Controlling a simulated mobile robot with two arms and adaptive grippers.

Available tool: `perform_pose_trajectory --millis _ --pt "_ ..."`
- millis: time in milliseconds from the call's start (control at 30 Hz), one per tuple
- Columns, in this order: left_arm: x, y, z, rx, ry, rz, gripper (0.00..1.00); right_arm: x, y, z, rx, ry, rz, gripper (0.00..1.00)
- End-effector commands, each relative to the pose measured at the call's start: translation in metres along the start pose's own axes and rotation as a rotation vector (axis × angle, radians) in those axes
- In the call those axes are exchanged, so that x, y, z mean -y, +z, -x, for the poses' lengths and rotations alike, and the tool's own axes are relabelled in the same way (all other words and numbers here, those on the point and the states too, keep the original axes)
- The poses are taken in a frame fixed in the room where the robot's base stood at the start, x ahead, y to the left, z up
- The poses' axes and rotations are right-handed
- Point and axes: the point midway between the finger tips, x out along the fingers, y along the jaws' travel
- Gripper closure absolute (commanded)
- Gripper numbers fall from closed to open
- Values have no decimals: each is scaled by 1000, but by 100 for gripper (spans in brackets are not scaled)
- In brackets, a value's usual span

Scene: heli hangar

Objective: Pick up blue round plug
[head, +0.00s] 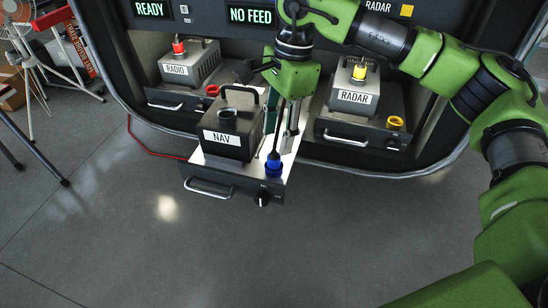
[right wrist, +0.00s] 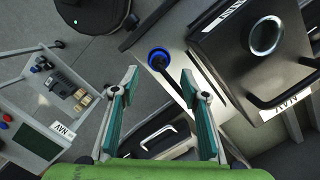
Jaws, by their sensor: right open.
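The blue round plug (head: 273,166) stands at the right side of the pulled-out NAV drawer (head: 222,190), beside the dark NAV box (head: 228,125). In the right wrist view the blue plug (right wrist: 150,54) lies just beyond the fingertips, with a dark cable-like strip running from it between the fingers. My right gripper (head: 281,128) points down above and behind the plug. Its teal fingers (right wrist: 161,76) are spread apart with no plug between them. My left gripper is in neither view.
The RADIO unit (head: 189,64) with a red plug (head: 179,47) sits left in the console; the RADAR unit (head: 352,92) with a yellow plug (head: 359,72) sits right. A drawer knob (head: 262,198) is near the plug. Floor in front is clear.

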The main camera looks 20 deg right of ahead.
Motion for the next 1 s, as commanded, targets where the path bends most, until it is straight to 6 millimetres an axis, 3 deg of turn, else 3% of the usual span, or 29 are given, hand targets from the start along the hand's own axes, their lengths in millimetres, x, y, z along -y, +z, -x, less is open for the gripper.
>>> perform_pose_trajectory --millis 167,367,533,767,933,1000 --pt "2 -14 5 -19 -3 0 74 -1 0 -10 1 1 0 59" --pt "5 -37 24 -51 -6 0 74 -4 1 -37 0 3 -1 59" --pt "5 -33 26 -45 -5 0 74 -3 0 -57 1 0 -1 59" --pt "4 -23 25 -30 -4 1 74 -3 1 -60 1 -1 0 59" --pt "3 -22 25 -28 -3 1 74 -3 1 -59 1 -1 0 100" --pt "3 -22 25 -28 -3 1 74 -3 1 -59 1 -1 0 100"
